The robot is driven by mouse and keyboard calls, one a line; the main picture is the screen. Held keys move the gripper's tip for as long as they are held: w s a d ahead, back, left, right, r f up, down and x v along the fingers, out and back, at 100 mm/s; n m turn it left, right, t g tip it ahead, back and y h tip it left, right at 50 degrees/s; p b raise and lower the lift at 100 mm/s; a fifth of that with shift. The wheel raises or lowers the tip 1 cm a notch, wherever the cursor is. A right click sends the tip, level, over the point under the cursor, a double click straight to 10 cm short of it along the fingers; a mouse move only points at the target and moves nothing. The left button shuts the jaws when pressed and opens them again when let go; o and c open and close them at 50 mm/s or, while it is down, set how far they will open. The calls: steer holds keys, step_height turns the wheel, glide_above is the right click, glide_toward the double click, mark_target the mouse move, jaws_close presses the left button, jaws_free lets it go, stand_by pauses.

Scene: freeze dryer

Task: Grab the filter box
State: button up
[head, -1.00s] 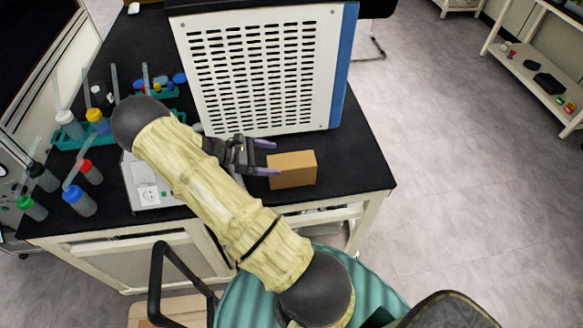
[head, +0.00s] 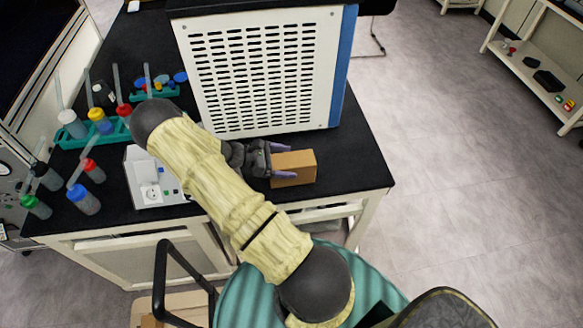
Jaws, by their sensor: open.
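The filter box (head: 296,168) is a small brown box. It sits on the black bench top in front of the freeze dryer, close to the bench's front right corner. My gripper (head: 284,161) comes from the left and is open, with its purple-grey fingertips at the left part of the box. One fingertip is at the far side and one at the near side. I cannot tell whether the fingers touch the box. My arm covers part of the bench to the left.
The white slotted freeze dryer (head: 262,75) stands just behind the box. A white device with a socket (head: 151,190) and several colour-capped bottles (head: 84,200) stand at the left. The bench top (head: 357,170) is clear to the right of the box.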

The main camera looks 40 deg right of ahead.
stand_by(0.3)
steer(key=c, duration=1.4)
steer(key=shift+r, duration=0.15)
step_height(320, 180, up, 18)
steer(key=b, duration=0.2)
